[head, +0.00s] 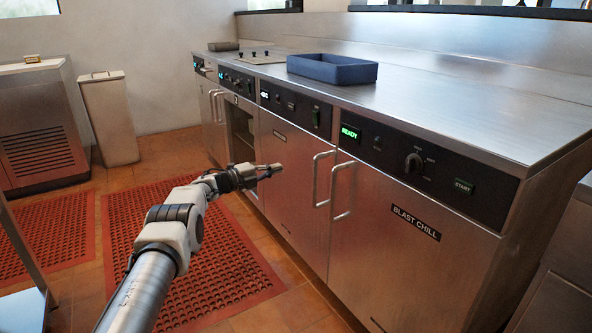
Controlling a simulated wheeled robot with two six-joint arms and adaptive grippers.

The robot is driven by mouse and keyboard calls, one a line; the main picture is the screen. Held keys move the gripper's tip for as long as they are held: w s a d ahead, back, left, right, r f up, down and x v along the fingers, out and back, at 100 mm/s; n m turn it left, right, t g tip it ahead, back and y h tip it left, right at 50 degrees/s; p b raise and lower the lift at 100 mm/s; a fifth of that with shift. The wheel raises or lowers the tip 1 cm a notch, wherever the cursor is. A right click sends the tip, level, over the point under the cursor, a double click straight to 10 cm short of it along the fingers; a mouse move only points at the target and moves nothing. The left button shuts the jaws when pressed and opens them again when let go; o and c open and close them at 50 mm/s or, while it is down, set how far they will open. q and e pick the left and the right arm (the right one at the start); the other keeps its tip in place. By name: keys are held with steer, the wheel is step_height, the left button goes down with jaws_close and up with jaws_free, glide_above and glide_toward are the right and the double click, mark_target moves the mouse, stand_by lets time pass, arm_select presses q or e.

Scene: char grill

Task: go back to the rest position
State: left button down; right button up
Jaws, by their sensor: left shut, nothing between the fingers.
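My left arm reaches in from the lower left of the head view. My left gripper (271,170) is shut and empty, in front of the steel cabinet doors (285,190) below the counter. It looks apart from the door handles (320,180) to its right, though the exact gap is hard to judge. My right gripper is not in view.
A blue tray (333,69) sits on the steel counter (480,105). The blast chill unit (415,245) shows a green READY display (349,133). Red perforated mats (235,262) lie on the tiled floor. A white bin (108,120) stands at the left, by the wall.

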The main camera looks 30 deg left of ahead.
arm_select(q)
steer(key=w+d+f+n+g+h, duration=0.1)
steer(key=w+d+f, duration=0.15)
steer(key=d, duration=0.55)
steer(key=w+d+f+g+h, duration=0.1)
steer(key=d+f, duration=0.2)
steer(key=d, duration=0.5)
steer(key=s+d+f+n, duration=0.4)
steer(key=d+f+n, duration=0.2)
steer(key=d+f, duration=0.4)
steer(key=s+d+f+n+g+y, duration=0.3)
steer(key=s+d+f+n, duration=0.15)
steer(key=s+f, duration=0.5)
steer(key=s+d+f+n+g+y, duration=0.25)
steer(key=s+d+f+n, duration=0.35)
steer(key=s, duration=0.7)
steer(key=s+a+f+n+g+y, duration=0.1)
steer(key=s+a+n+g, duration=0.15)
steer(key=s, duration=0.75)
steer(key=s+a+n+g+y, duration=0.1)
steer(key=s+g+y, duration=0.15)
steer(key=s, duration=0.75)
steer(key=s+a+f+n+g, duration=0.15)
steer(key=s+g, duration=0.25)
steer(key=s, duration=0.6)
step_height(320, 180, up, 30)
steer(key=p, duration=2.8)
steer(key=shift+f+n+y+p, duration=0.25)
steer(key=shift+n+y+p, duration=0.05)
steer(key=shift+n+p, duration=0.15)
